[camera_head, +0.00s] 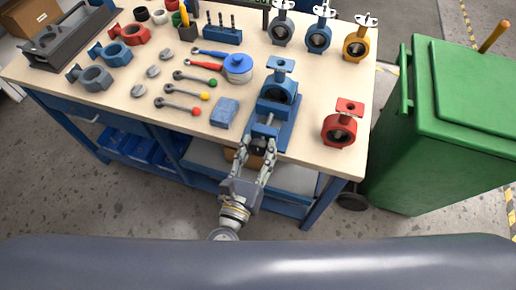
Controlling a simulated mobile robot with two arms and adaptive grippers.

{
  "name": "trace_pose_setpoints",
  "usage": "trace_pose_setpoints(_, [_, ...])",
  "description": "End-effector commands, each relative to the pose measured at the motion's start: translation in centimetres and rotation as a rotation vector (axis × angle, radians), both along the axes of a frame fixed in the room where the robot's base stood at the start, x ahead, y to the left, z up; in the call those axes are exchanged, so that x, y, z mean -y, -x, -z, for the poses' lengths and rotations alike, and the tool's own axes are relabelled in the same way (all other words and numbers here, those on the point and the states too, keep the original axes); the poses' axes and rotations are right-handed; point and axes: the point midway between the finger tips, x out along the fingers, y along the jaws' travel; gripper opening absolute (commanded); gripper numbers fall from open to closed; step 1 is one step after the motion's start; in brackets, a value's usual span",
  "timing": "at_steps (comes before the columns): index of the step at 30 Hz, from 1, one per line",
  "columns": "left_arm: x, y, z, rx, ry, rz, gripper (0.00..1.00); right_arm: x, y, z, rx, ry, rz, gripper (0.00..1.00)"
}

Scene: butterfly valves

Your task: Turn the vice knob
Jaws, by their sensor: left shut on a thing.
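The blue vice (286,133) is mounted at the front edge of the workbench and has a blue valve body (279,90) at its jaws. My left gripper (258,152) reaches up to the vice's front end from below. Its two fingers are shut on the vice knob, one finger on each side. The knob is small and dark, and mostly hidden between the fingers. My right gripper is not in view.
The workbench (330,170) holds a red valve (340,128) right of the vice and a blue sponge-like block (224,113) to its left. A green bin (440,130) stands at the right.

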Motion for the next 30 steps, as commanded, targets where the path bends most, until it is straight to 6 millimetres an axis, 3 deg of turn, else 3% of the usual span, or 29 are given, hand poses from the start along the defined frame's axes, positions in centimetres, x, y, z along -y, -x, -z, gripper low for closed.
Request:
trace_pose_setpoints(11, [0.0, -0.1, -0.2, 0.047, -0.143, -0.002, 0.18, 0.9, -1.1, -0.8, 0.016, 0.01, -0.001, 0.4])
trace_pose_setpoints(30, [0.0, -0.1, -0.3, 0.231, -0.708, -0.003, 0.18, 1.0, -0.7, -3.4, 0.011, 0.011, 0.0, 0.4])
